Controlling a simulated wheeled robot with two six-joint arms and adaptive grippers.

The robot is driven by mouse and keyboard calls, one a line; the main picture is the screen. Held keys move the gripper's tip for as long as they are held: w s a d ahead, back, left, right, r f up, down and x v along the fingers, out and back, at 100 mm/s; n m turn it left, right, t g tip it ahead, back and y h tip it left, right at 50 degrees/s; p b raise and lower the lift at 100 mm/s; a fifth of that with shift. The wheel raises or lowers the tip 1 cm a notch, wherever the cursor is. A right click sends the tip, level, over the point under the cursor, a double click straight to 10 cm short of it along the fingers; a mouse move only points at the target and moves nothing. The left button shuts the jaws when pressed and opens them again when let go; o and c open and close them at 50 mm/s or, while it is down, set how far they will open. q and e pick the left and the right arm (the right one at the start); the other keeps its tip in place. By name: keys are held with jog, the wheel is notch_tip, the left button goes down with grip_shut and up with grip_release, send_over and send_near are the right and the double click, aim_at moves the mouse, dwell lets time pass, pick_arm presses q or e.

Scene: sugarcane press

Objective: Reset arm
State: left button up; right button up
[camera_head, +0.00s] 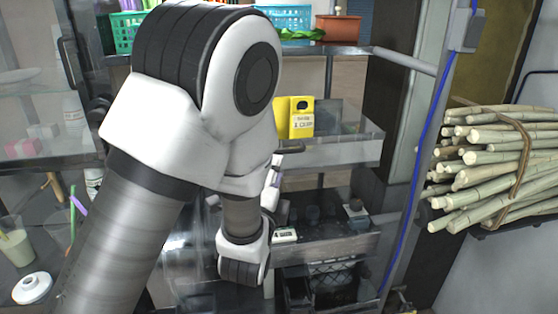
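My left arm fills the left and middle of the view, coming in from the lower left, and its wrist hangs in front of the press area. Of my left gripper (277,172), only a small part seems to show, at the wrist's right edge. The arm covers the rest, and I cannot tell whether it is open or shut or holds something. My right gripper is out of view.
Bundled sugarcane (497,165) rests on a rack at the right. A yellow box (295,118) stands on a metal tray at centre. A cup of pale drink (15,240) and a white round lid (32,288) are at the lower left. A blue cable (421,160) runs down a post.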

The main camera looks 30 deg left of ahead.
pick_arm(q)
jog(key=shift+a+f, duration=0.1)
dwell(0.3)
jog(key=s+f+n+g+h, duration=0.1)
jog(key=s+f+g, duration=0.25)
jog(key=f, duration=0.85)
jog(key=s+a+f+n+g+b, duration=0.1)
jog(key=s+f+g, duration=0.25)
jog(key=f, duration=0.75)
jog(key=s+f+n+g+h, duration=0.1)
jog(key=s+f+g, duration=0.25)
jog(key=f, duration=0.85)
jog(key=s+d+f+n+g+h, duration=0.1)
jog(key=s+f+n+g, duration=0.3)
jog(key=s, duration=0.6)
jog(key=s+d+f+n+g+h, duration=0.2)
jog(key=s+f+n+g, duration=0.3)
jog(key=s+n, duration=0.4)
jog(key=shift+s+f, duration=0.5)
jog(key=shift+f, duration=0.25)
